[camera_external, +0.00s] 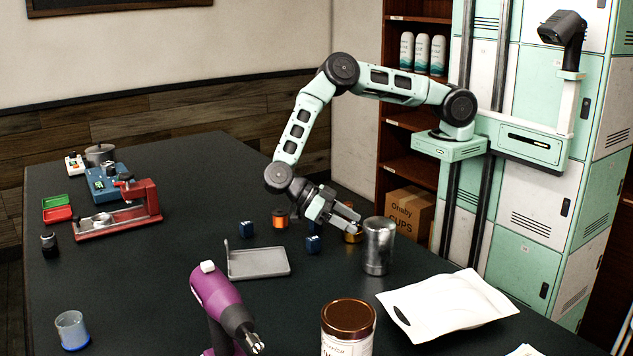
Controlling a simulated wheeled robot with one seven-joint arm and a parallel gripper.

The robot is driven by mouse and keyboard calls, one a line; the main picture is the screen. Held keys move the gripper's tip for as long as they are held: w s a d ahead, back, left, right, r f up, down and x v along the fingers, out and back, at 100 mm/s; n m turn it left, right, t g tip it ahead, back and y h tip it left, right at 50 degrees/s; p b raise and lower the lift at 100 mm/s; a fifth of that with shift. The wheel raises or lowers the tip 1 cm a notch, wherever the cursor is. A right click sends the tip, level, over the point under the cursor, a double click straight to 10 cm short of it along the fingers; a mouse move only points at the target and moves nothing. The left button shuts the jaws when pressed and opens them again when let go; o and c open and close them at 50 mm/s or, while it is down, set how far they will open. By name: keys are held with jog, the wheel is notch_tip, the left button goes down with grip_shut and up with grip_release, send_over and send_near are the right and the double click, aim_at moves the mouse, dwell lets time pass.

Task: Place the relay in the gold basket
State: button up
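Two small dark blue blocks, which look like relays, are on the dark table: one blue block (247,229) stands left of the orange spool, and the other blue block (313,243) sits just below my gripper. A gold round object (353,237), possibly the gold basket, shows partly beside the gripper's fingertips and behind the metal canister. My gripper (352,220) is low over the table, its fingers pointing right toward the gold object. It is too small to tell whether the fingers hold anything. The inside of the gold object is hidden.
An orange spool (280,218) stands left of my gripper. A metal canister (379,246) stands close on its right. A grey tray (258,263), a purple tool (222,305), a copper-lidded jar (348,328) and a white pouch (447,304) are nearer. The table's far middle is clear.

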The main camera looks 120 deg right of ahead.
jog(key=shift+r, duration=0.1)
dwell(0.4)
notch_tip(320, 180, up, 7)
jog(key=p, duration=0.2)
jog(key=shift+p, duration=0.3)
